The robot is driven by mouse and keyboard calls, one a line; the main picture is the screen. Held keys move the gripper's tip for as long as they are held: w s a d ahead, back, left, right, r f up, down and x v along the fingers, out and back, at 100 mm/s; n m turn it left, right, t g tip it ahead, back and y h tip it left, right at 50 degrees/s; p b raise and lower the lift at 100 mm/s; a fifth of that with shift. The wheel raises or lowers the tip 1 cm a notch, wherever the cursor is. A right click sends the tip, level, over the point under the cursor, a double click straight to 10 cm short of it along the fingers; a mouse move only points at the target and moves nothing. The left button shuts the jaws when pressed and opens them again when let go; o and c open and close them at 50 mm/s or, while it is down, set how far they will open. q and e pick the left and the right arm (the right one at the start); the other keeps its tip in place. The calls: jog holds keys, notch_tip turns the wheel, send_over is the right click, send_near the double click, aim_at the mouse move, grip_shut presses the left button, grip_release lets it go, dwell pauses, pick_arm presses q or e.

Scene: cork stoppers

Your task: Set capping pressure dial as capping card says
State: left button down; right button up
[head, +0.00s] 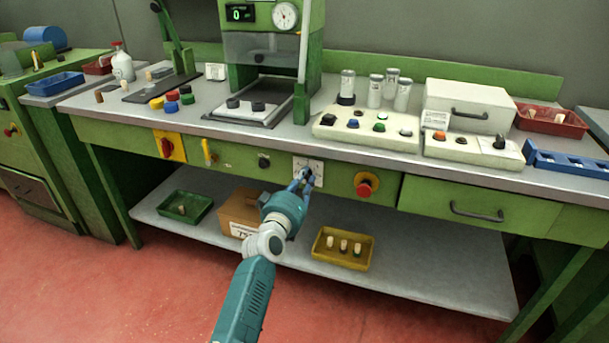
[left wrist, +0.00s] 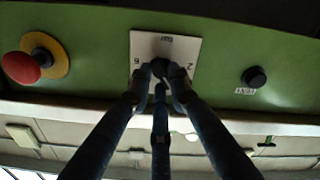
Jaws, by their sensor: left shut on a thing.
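The dial (head: 307,172) is a dark knob on a white square plate (head: 317,164) on the green front panel of the bench. My left gripper (head: 303,183) is shut on this dial, its blue fingers reaching up to it from below. In the left wrist view the fingers (left wrist: 160,84) close around the dark knob (left wrist: 162,67) at the middle of the plate (left wrist: 141,43). Small marks show at the plate's edges, but the dial's pointer is hidden by the fingers. A white card (head: 435,118) stands on the control box at the right; its text is too small to read. My right gripper is not in view.
A red emergency button (head: 365,185) sits right of the dial, and a small black knob (head: 264,160) left of it. A red switch on yellow (head: 168,146) is farther left. A drawer (head: 478,207) lies to the right. A yellow tray (head: 328,262) with corks is on the shelf below.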

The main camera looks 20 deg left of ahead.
pick_arm(q)
jog(key=shift+f+n+p, duration=0.1)
jog(key=shift+n+p, duration=0.3)
jog(key=shift+n, duration=0.9)
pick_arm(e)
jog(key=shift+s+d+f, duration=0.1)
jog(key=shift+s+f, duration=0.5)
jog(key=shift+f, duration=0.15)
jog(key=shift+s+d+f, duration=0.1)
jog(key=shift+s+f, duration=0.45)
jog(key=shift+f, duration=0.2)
pick_arm(q)
jog(key=c, duration=1.6)
grip_release()
jog(key=shift+s, duration=0.1)
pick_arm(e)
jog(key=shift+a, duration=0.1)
pick_arm(q)
jog(key=s, duration=1.1)
jog(key=shift+s+a, duration=0.25)
jog(key=shift+s, duration=0.15)
